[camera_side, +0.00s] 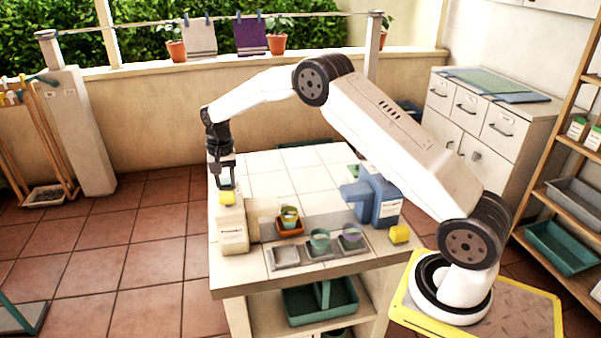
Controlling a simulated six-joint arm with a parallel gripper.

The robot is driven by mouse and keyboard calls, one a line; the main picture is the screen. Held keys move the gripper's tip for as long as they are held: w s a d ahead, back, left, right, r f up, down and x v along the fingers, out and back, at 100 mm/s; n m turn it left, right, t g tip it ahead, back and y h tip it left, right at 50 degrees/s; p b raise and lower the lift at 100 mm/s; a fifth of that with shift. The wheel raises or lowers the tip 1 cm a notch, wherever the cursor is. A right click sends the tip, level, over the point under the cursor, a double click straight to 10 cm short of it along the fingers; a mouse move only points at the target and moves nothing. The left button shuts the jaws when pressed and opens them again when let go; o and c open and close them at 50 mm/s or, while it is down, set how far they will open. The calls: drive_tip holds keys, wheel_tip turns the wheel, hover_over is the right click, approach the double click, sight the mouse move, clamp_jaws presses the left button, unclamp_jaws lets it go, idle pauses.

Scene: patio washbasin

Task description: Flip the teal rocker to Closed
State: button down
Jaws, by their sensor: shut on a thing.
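My gripper (222,181) is at the left end of the tiled table, pointing down just above the yellow cap (228,198) of a white labelled container (233,228). It is shut on a small pale and teal thing (228,183) between its fingers. That thing is too small and partly covered to tell whether it is the teal rocker. No Closed marking is readable. A small green piece (354,171) shows behind the blue container (376,200); I cannot tell what it is.
A tray with several cups (320,238) and an orange dish (289,227) sits at the table's front. A yellow cap (399,234) lies at the right edge. The back of the table (290,175) is clear. A green bin (320,300) sits on the shelf below.

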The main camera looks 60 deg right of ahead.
sight(226, 184)
drive_tip(key=shift+c, duration=1.6)
unclamp_jaws()
drive_tip(key=shift+r, duration=0.1)
drive_tip(key=shift+w+d+r, duration=0.1)
drive_tip(key=shift+d+r, duration=0.05)
drive_tip(key=shift+r, duration=3.7)
drive_tip(key=s+a+f+n+t, duration=0.1)
drive_tip(key=s+a+n, duration=0.2)
drive_tip(key=s, duration=0.7)
drive_tip(key=s+a+f+n+t, duration=0.1)
drive_tip(key=s+a+n, duration=0.2)
drive_tip(key=s, duration=0.6)
drive_tip(key=s+a+f+n, duration=0.2)
drive_tip(key=s+n, duration=0.1)
drive_tip(key=s, duration=0.7)
drive_tip(key=shift+s+a+t, duration=0.35)
drive_tip(key=shift+a+t, duration=0.05)
